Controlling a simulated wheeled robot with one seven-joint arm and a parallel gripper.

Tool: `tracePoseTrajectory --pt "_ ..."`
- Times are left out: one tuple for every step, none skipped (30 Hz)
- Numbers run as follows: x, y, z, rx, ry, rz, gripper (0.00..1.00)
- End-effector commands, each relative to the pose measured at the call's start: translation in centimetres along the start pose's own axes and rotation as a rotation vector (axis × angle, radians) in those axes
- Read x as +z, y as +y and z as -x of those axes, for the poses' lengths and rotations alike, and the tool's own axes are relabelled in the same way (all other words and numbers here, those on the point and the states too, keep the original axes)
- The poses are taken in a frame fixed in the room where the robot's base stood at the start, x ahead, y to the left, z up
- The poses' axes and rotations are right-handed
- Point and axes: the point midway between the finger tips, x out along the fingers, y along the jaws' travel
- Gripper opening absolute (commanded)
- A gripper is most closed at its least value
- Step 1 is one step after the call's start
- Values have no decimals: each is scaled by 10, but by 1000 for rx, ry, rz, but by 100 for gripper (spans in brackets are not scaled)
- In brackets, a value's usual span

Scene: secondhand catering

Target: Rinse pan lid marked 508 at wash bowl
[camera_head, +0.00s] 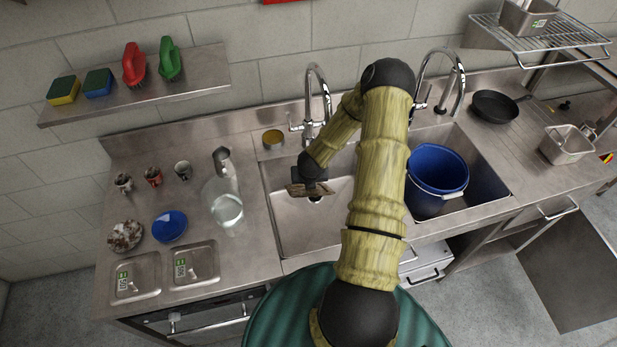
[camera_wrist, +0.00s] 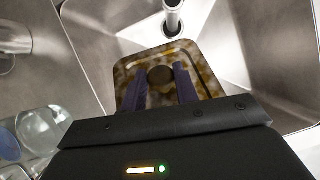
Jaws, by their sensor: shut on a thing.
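My gripper (camera_head: 314,182) is over the left sink basin (camera_head: 284,222), shut on a brown-stained rectangular pan lid (camera_head: 297,190). In the wrist view, my two fingers (camera_wrist: 160,78) close on the lid's round knob, and the stained lid (camera_wrist: 203,66) spreads out beyond them. No marking can be read on it. The basin is the likely wash bowl. Its chrome tap (camera_head: 318,92) stands behind it, and a spout end (camera_wrist: 172,18) shows just past the lid in the wrist view. No water stream is visible. My gripper hides part of the lid in the head view.
Two clean-looking lids with green labels (camera_head: 133,275) (camera_head: 196,264) lie on the left counter, near a blue bowl (camera_head: 169,226), a stained bowl (camera_head: 125,236), several cups and a clear jug (camera_head: 226,208). A blue bucket (camera_head: 437,168) fills much of the right basin.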

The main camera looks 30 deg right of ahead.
Motion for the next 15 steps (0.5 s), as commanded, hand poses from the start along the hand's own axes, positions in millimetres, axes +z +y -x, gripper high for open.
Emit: tracePoseTrajectory --pt "-3 0 -6 0 0 0 2" --pt "-4 0 -9 0 0 0 2" --pt "-6 0 -12 0 0 0 2" --pt "-7 0 -14 0 0 1 2" --pt "-8 0 -16 0 0 1 2" --pt "-9 0 -19 0 0 1 2" --pt "-10 0 -21 0 0 1 2" --pt "-11 0 -23 0 0 2 2" --pt "-12 0 -26 0 -1 2 2" --pt "-13 0 -28 0 -1 1 2" --pt "-14 0 -30 0 -1 1 2" --pt "-15 0 -33 0 -1 1 2" --pt "-16 0 -35 0 -1 1 2" --pt "-17 0 -37 0 -1 0 2" --pt "-19 0 -40 0 -1 0 2"
